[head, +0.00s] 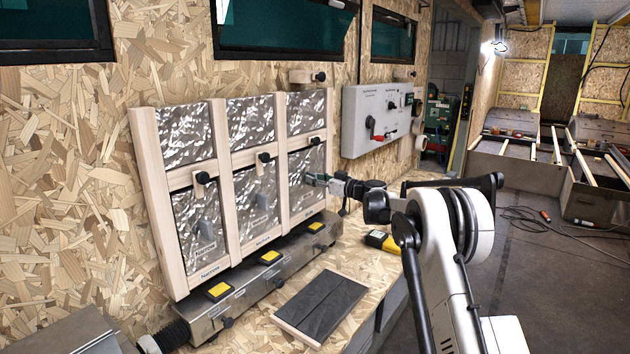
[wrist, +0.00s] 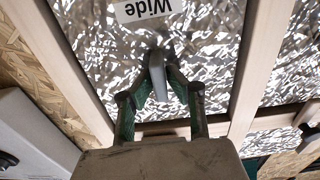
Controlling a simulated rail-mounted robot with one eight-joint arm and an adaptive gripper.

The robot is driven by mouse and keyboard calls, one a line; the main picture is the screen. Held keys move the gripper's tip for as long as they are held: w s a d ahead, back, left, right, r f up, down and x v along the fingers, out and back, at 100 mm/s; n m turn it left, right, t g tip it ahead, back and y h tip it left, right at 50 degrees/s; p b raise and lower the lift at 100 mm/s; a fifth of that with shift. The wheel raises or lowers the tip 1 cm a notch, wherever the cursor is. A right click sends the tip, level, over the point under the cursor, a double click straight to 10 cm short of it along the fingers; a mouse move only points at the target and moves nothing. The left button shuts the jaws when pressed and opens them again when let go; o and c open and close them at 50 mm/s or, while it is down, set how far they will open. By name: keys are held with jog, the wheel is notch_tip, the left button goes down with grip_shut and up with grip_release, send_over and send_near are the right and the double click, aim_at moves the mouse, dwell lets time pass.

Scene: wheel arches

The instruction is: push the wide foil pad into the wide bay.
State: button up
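The wide foil pad (head: 303,196) is a crinkled silver sheet at the right lower bay of the pale wooden frame (head: 222,145). In the wrist view the foil (wrist: 215,45) bears a "Wide" label and a grey upright grip (wrist: 157,76). Wooden uprights run on both sides of the pad. I cannot tell how deep it sits in the wide bay. My gripper (head: 312,180) is at the pad's face, its arm reaching in from the right. In the wrist view, my gripper (wrist: 161,80) has its green fingers closed around the grey grip.
Foil pads also fill the narrow (head: 200,222) and medium (head: 257,205) bays. A grey box with yellow buttons (head: 265,275) runs below the frame. A dark panel (head: 320,305) and a yellow device (head: 382,241) lie on the bench. A control box (head: 377,115) hangs right of the frame.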

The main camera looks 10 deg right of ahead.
jog(key=o, duration=0.4)
jog(key=shift+d, duration=0.1)
jog(key=b+v, duration=0.1)
jog(key=v, duration=1.9)
jog(key=shift+b, duration=0.3)
jog(key=shift+r, duration=0.1)
